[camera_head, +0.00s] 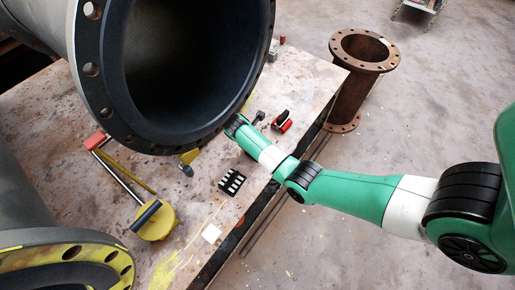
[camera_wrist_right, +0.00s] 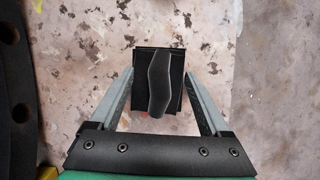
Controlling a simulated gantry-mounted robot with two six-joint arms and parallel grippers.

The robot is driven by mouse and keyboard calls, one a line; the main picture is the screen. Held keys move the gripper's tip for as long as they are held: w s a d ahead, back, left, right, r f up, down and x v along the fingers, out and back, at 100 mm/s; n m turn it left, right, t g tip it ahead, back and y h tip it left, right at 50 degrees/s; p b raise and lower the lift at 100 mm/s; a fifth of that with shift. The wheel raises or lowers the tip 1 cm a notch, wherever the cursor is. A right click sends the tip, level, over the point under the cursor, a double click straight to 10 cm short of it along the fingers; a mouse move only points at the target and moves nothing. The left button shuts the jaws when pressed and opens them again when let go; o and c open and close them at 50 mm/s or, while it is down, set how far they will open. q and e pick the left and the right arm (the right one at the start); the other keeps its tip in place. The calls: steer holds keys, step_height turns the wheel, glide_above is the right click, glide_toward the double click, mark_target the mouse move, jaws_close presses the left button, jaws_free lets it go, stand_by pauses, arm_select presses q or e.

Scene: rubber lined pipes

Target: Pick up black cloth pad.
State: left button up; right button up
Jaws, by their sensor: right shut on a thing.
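In the right wrist view, the black cloth pad (camera_wrist_right: 174,97) is a dark, roughly square piece with a curled grey-black strip (camera_wrist_right: 158,80) lying over its middle. My right gripper (camera_wrist_right: 160,72) has its two grey fingers on either side of the pad and is shut on it. A small red bit shows at the pad's lower left edge. In the head view, my green and white right arm reaches in from the right over the table to just beside the big pipe's flange. I cannot make out the pad clearly there. My left gripper is not in view.
A large rubber-lined pipe (camera_head: 97,85) overhangs the table (camera_head: 308,75) close to my right arm's end. A red and black item (camera_head: 281,122), a black block with white squares (camera_head: 231,182) and a yellow-ended tool (camera_head: 158,222) lie on the table. A rusty pipe (camera_head: 352,90) stands on the floor.

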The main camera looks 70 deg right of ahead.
steer(key=shift+c, duration=1)
steer(key=shift+r, duration=0.1)
steer(key=shift+r+p, duration=0.25)
steer(key=shift+p, duration=0.05)
steer(key=r+p, duration=0.2)
steer(key=r, duration=0.1)
steer(key=r+p, duration=0.1)
steer(key=shift+s+a+r+p, duration=0.15)
steer(key=shift+a+p, duration=0.2)
steer(key=s+a+r+p, duration=0.5)
steer(key=a+r+p, duration=0.3)
steer(key=a, duration=0.4)
steer(key=shift+a, duration=0.15)
